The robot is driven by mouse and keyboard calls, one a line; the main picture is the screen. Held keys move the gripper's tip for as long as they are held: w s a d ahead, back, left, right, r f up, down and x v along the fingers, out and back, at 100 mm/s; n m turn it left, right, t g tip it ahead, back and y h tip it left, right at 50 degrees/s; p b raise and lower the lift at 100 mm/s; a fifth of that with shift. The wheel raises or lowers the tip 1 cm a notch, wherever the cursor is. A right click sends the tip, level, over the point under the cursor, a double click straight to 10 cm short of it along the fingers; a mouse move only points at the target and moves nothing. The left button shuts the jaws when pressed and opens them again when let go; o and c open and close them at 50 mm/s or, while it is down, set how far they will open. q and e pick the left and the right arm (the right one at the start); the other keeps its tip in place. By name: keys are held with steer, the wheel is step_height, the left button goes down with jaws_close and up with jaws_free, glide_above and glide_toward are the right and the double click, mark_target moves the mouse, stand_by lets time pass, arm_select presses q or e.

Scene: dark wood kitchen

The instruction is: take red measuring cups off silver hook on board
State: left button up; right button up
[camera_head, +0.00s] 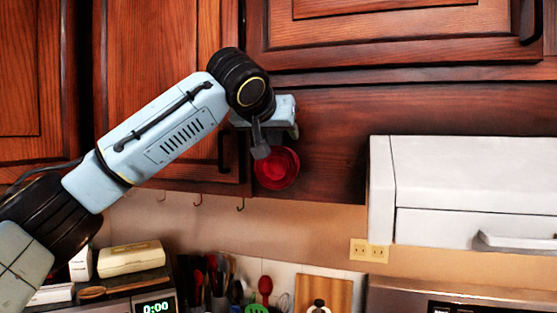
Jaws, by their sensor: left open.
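The red measuring cups (277,169) hang in front of the dark wood board below the upper cabinet, near the middle of the head view. My left gripper (262,150) is at their upper left edge, with a grey finger overlapping or just in front of them. It is open. Whether it touches the cups cannot be told. The silver hook that bears the cups is hidden behind my gripper and wrist. My right gripper is not in view.
Dark wood cabinets (160,60) fill the top. A white range hood (470,185) juts out at right. Small empty hooks (240,205) line the cabinet's underside at left. Utensils (215,275), a bread box (130,258) and a cutting board (325,290) stand below.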

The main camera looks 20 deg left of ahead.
arm_select(q)
jaws_close()
steer(key=shift+r, duration=0.1)
steer(key=shift+s+r, duration=0.25)
steer(key=shift+s, duration=0.1)
steer(key=r+b+v, duration=0.1)
steer(key=b+v, duration=0.3)
steer(key=v, duration=1.1)
steer(key=shift+w+r+b, duration=0.25)
steer(key=shift+r+b, duration=0.05)
steer(key=shift+r, duration=0.1)
steer(key=shift+a, duration=0.1)
steer(key=shift+r, duration=0.1)
